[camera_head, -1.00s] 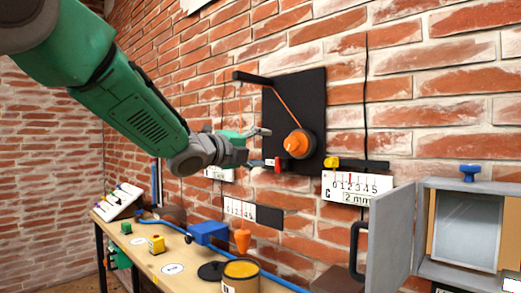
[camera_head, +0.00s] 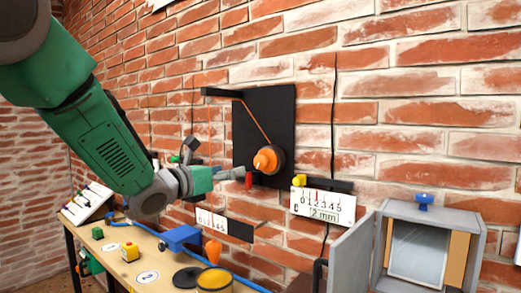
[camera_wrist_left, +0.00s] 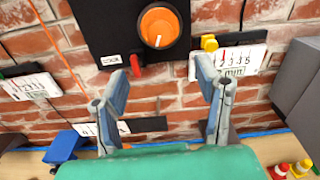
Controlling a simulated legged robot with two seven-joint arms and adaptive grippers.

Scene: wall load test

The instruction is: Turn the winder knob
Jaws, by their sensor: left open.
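The orange winder knob (camera_head: 267,159) sits on a black panel (camera_head: 284,115) on the brick wall. A white mark shows on its face in the left wrist view (camera_wrist_left: 160,27). My left gripper (camera_head: 215,164) is open and empty, left of the knob in the head view. In the wrist view its two fingers (camera_wrist_left: 160,80) are spread below the knob, apart from it. A small red part (camera_wrist_left: 136,66) shows at the panel's lower edge, near the left finger. My right gripper is not in view.
A scale card (camera_head: 322,205) with a yellow block (camera_head: 299,181) is right of the panel. A grey box (camera_head: 430,215) with an open door stands at the right. A wooden bench (camera_head: 120,275) below holds a blue block (camera_head: 181,238), an orange cone and cans.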

